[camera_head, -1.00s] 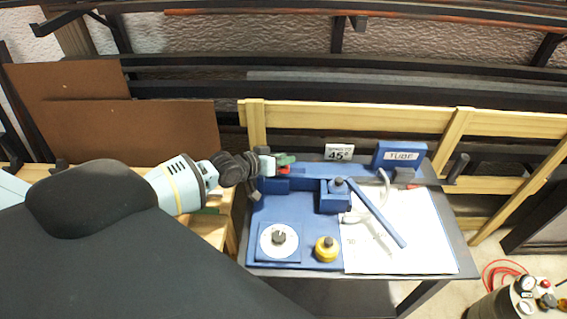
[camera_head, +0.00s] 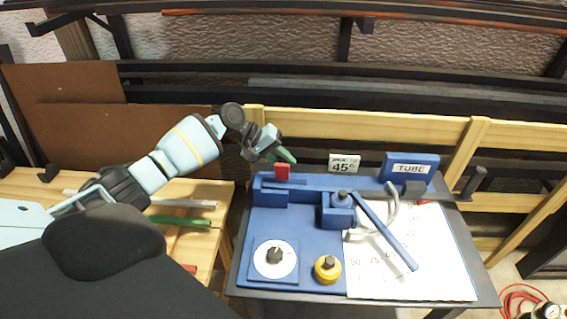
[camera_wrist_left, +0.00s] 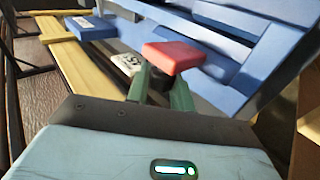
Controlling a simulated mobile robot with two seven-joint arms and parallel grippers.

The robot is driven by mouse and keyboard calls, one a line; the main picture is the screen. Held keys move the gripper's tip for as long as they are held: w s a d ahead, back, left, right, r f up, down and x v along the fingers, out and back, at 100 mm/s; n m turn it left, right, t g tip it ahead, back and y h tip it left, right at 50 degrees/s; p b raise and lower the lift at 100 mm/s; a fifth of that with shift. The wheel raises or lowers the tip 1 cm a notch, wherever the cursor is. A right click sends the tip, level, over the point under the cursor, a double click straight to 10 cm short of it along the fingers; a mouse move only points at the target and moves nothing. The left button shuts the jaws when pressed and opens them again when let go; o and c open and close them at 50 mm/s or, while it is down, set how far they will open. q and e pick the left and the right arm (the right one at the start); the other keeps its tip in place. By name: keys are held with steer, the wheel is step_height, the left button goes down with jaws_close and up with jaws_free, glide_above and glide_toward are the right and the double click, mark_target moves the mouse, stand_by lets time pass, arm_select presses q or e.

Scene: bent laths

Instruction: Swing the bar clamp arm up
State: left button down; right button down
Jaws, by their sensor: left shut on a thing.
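The blue bending machine (camera_head: 300,222) lies on a dark bench. A red block (camera_head: 282,171), which looks like the grip of the bar clamp arm, stands at its back left end. My left gripper (camera_head: 280,156) reaches it from the upper left, its green fingers at the block's top. In the left wrist view the red block (camera_wrist_left: 172,57) shows at the tips of the green fingers, with a dark part below it between them. The gripper is shut on this grip. The rest of the clamp arm is hard to make out. My right gripper is not in view.
A blue box marked TUBE (camera_head: 411,168) and a 45° sign (camera_head: 344,164) stand at the back. A wooden rail (camera_head: 350,121) runs behind.

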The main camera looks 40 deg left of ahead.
arm_select(q)
steer(key=shift+w+a+f+n+g+h+b, duration=0.15)
steer(key=shift+w+f+n+g+h+b, duration=0.25)
steer(key=shift+g+h+b, duration=0.25)
steer(key=shift+g, duration=0.25)
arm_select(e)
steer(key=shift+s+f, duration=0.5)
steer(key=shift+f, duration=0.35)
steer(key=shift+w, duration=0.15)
arm_select(q)
steer(key=c, duration=1.6)
jaws_free()
steer(key=o, duration=0.3)
steer(key=shift+a, duration=0.1)
steer(key=shift+o, duration=0.2)
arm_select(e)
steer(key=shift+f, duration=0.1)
arm_select(q)
steer(key=v, duration=0.7)
steer(key=shift+a+r, duration=0.25)
